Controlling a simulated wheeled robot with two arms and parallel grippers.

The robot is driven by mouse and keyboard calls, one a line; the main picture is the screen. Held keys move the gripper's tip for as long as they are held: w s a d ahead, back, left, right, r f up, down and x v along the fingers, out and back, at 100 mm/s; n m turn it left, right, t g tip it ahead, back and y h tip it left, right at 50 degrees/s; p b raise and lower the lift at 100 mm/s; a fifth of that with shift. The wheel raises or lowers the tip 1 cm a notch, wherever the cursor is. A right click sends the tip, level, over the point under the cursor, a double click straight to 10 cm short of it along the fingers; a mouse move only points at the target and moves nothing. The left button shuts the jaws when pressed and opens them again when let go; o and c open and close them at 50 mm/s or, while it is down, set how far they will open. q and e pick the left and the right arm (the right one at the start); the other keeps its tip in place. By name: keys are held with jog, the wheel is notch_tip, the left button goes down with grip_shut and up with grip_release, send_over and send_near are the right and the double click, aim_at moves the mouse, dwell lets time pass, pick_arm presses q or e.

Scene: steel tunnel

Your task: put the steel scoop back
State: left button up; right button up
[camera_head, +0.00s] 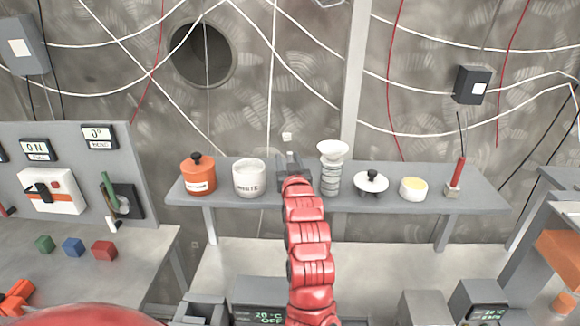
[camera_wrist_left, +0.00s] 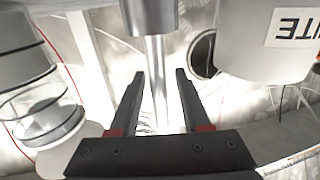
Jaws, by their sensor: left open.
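My left gripper (camera_head: 290,163) is over the grey shelf, between the white jar and the white funnel on its ringed cylinder. In the left wrist view its two dark fingers (camera_wrist_left: 160,74) are apart. A steel rod (camera_wrist_left: 156,90) with a wider cylinder at one end shows between or just beyond them. It may be the steel scoop, but its bowl cannot be made out and I cannot tell if the fingers touch it. A small whitish piece (camera_head: 287,136) shows just above the gripper in the head view. My right gripper is not in view.
The white jar (camera_head: 249,178) stands close left, the funnel (camera_head: 332,151) close right. The shelf (camera_head: 430,204) also holds an orange pot (camera_head: 198,178), a black-knobbed white lid (camera_head: 371,183) and a tub (camera_head: 413,189). Coloured cubes (camera_head: 73,247) lie on the left bench.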

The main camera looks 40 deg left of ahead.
pick_arm(q)
jog(key=b+v, duration=0.4)
jog(key=v, duration=0.8)
